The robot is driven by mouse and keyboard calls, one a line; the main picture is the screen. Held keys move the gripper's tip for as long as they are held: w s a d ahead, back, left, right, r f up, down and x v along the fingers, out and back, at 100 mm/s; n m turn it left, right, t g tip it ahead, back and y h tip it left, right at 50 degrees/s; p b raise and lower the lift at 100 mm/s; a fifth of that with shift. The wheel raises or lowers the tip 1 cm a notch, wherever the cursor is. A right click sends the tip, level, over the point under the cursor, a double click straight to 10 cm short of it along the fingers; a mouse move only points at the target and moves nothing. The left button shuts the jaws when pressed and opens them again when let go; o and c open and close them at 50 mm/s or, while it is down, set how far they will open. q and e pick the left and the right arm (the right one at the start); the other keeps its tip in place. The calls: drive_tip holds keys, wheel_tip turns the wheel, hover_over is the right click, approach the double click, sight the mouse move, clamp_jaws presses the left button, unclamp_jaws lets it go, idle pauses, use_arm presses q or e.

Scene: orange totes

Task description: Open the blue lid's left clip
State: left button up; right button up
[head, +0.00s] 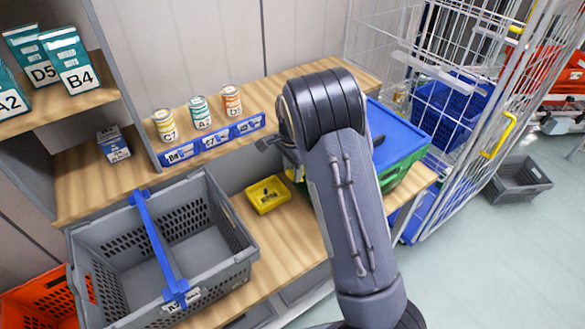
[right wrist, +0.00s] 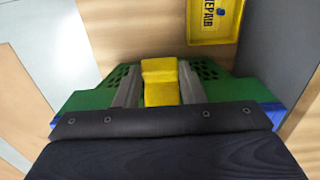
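The green crate (head: 408,168) with the blue lid (head: 398,130) stands on the right part of the bench, partly hidden behind my right arm. My right gripper (head: 278,150) is at the crate's left side. In the right wrist view, a yellow clip (right wrist: 160,90) sits between the two fingers of my right gripper (right wrist: 160,84). The fingers lie close against both sides of the clip and appear shut on it. The green crate wall (right wrist: 85,100) shows behind them. The lid's near edge is mostly hidden, and whether the clip is lifted is unclear. My left gripper is out of view.
A yellow tray (head: 267,194) lies left of the crate and shows in the right wrist view (right wrist: 212,20). A grey basket (head: 210,235) with a blue handle stands further left. Cans (head: 199,112) stand on the ledge behind. A wire cage (head: 470,120) stands right.

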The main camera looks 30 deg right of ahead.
drive_tip(key=c, duration=0.4)
drive_tip(key=shift+r, duration=0.1)
drive_tip(key=y, duration=0.1)
drive_tip(key=r+y, duration=0.1)
drive_tip(key=y, duration=0.1)
drive_tip(key=y+p, duration=0.1)
drive_tip(key=shift+d+r, duration=0.2)
drive_tip(key=shift+d, duration=0.15)
drive_tip(key=y, duration=0.3)
drive_tip(key=r+y+p, duration=0.1)
drive_tip(key=y, duration=0.1)
drive_tip(key=shift+d+g, duration=0.3)
drive_tip(key=shift+d, duration=0.1)
drive_tip(key=y, duration=0.2)
drive_tip(key=shift+w+d+r+y, duration=0.1)
drive_tip(key=shift+d+r+y, duration=0.1)
drive_tip(key=shift+d+y, duration=0.15)
drive_tip(key=shift+d+r+y+b, duration=0.15)
drive_tip(key=shift+d+y+b, duration=0.2)
drive_tip(key=shift+y, duration=0.55)
drive_tip(key=shift+d+r+y+b, duration=0.15)
drive_tip(key=shift+y+b, duration=0.25)
drive_tip(key=shift+y, duration=0.45)
